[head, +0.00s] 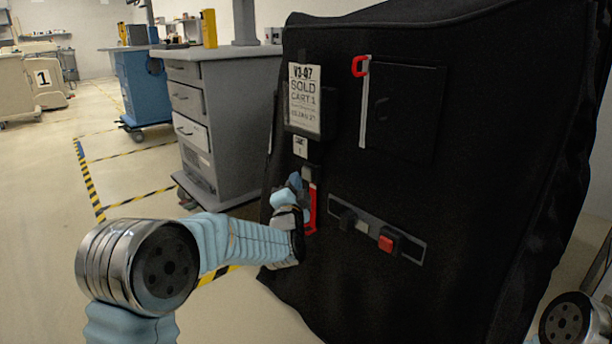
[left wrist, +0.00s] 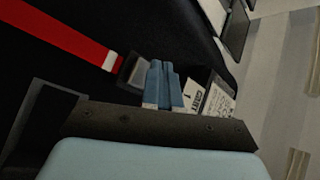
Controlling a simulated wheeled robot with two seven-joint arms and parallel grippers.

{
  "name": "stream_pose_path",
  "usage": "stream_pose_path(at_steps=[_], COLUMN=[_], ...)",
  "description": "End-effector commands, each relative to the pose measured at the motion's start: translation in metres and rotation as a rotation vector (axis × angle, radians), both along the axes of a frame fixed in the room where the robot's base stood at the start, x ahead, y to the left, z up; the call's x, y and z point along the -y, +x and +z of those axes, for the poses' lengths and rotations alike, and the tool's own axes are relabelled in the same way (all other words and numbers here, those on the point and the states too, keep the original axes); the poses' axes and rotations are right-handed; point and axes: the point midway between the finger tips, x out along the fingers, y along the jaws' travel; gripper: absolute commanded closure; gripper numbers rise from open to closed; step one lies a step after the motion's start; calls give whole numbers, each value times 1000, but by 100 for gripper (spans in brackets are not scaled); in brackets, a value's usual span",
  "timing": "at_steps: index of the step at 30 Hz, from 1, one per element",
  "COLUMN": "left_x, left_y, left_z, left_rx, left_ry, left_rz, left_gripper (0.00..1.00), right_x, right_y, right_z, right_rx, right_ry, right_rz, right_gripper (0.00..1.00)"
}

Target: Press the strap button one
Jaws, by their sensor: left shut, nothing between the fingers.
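A black covered cart (head: 420,85) stands close in front of me. A small white tag (head: 300,147) marked 1 is on its face. Below the tag is a grey buckle-like button block (head: 312,173) with a red strap (head: 312,212) hanging from it. My left gripper (head: 296,181) is shut and empty, just beside that block and partly over the strap. In the left wrist view its blue fingers (left wrist: 160,68) lie between the grey block (left wrist: 134,73) and the tag (left wrist: 193,96). I cannot tell whether they touch the block. My right gripper is out of view.
A sold sign (head: 304,98) is above the tag. A grey drawer cabinet (head: 195,110) stands behind left; floor at left is open.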

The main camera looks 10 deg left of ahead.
Motion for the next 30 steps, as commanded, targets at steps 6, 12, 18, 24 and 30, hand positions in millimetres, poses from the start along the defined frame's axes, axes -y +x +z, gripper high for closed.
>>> stream_pose_path(at_steps=[6, 12, 18, 24, 30], left_x=[0, 3, 5, 5, 6], left_y=[0, 4, 7, 7, 8], left_z=[0, 0, 0, 0, 0], left_rx=[0, 1, 0, 0, 0], left_ry=[0, 0, 0, 0, 0], left_rz=[0, -1, 0, 0, 0], left_gripper=[100, 100, 100, 100, 100], right_x=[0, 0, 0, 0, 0], right_y=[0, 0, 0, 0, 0], right_z=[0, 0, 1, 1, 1], right_rx=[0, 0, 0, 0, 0], right_ry=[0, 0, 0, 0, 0], right_rz=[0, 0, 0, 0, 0], right_gripper=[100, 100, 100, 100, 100])
